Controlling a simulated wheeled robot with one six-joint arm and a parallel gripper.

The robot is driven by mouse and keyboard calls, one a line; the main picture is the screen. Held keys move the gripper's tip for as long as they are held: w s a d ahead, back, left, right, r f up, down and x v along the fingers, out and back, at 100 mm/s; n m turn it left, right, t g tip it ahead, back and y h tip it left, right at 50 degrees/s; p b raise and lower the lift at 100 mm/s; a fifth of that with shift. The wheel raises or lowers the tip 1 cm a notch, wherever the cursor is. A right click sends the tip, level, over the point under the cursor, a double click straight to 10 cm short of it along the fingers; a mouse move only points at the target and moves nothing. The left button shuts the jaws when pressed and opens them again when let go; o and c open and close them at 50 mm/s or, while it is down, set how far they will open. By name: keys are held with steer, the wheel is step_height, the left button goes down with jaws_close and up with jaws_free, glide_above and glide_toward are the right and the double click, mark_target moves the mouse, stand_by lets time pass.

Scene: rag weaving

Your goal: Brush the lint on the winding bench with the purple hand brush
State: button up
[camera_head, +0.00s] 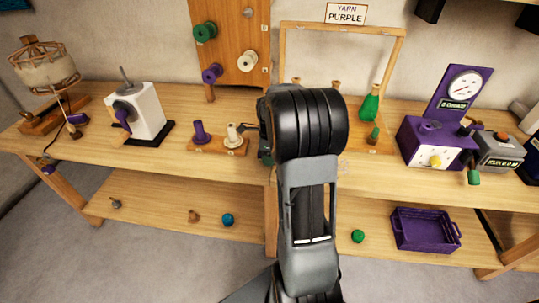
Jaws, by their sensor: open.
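The long wooden winding bench (185,95) runs across the view behind my arm. A small purple object (77,118) lies on its left part, near the yarn swift; it may be the hand brush, but it is too small to be sure. I cannot make out any lint on the bench top. My gripper (258,130) is over the middle of the bench, largely hidden behind my black and grey arm. The part that shows is beside a peg board and appears empty, with its jaws open.
A white winder (143,110) stands left, and a peg board (217,146) holds purple and cream cones. A wooden frame (400,65) with green yarn stands right of my arm. A purple scale (435,145) is further right. Below are a purple crate (425,228) and loose balls.

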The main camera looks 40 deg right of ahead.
steer(key=shift+r, duration=0.15)
steer(key=shift+r+p, duration=0.75)
steer(key=shift+c, duration=0.5)
steer(key=c, duration=0.6)
steer(key=shift+r, duration=0.1)
steer(key=shift+r+p, duration=2.5)
steer(key=shift+r, duration=0.4)
